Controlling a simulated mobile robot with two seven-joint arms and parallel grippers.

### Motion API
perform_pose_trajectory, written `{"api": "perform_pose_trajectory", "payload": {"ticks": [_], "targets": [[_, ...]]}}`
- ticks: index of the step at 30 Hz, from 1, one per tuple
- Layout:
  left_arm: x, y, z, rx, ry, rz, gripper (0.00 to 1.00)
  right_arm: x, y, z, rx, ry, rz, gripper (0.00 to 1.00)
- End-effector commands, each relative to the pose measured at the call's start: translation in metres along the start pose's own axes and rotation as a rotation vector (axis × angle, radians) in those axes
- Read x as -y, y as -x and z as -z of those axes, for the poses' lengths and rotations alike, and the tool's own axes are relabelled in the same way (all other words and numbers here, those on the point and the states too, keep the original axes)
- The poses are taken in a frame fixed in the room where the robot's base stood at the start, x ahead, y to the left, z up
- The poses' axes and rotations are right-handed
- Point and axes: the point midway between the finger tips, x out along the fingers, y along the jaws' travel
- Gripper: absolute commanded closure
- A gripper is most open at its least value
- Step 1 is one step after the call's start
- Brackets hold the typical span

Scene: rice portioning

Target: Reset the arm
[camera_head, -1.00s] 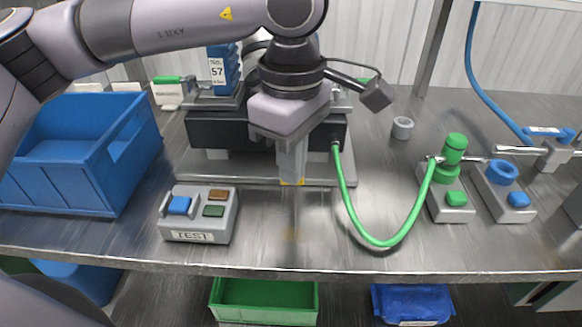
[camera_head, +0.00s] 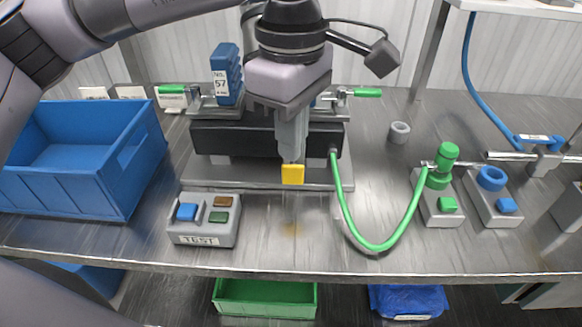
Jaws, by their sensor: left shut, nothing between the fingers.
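My left gripper (camera_head: 292,174) hangs pointing down near the middle of the head view, its yellow fingertips together and empty. It is in front of the black fixture (camera_head: 228,138) and above the steel worktop (camera_head: 320,250), apart from the things around it. My left arm comes in from the upper left. Its gripper body hides part of the fixture. My right gripper does not show.
A grey TEST box (camera_head: 207,238) with buttons stands front left, beside a blue bin (camera_head: 70,190). A blue block marked 57 (camera_head: 226,72) stands on the fixture. A green hose (camera_head: 372,245) loops at right, near green (camera_head: 437,212) and blue (camera_head: 492,205) stations.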

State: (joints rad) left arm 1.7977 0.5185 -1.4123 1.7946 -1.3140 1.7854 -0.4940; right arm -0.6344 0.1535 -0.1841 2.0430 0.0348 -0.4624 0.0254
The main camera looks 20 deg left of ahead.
Motion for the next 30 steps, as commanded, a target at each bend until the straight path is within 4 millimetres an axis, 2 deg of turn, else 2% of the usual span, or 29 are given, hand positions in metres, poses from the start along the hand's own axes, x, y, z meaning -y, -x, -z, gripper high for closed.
{"api": "perform_pose_trajectory", "payload": {"ticks": [2,17,20,30], "targets": [[0.002,0.008,-0.001,0.000,-0.001,0.001,1.00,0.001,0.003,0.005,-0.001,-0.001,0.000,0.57],[0.002,0.010,-0.001,0.000,-0.001,0.001,1.00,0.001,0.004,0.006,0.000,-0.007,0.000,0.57],[0.002,0.024,-0.001,0.000,-0.001,0.001,1.00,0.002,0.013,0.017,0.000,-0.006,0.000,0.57],[0.002,0.114,-0.001,0.000,-0.001,0.001,1.00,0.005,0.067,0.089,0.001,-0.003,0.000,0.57]]}}
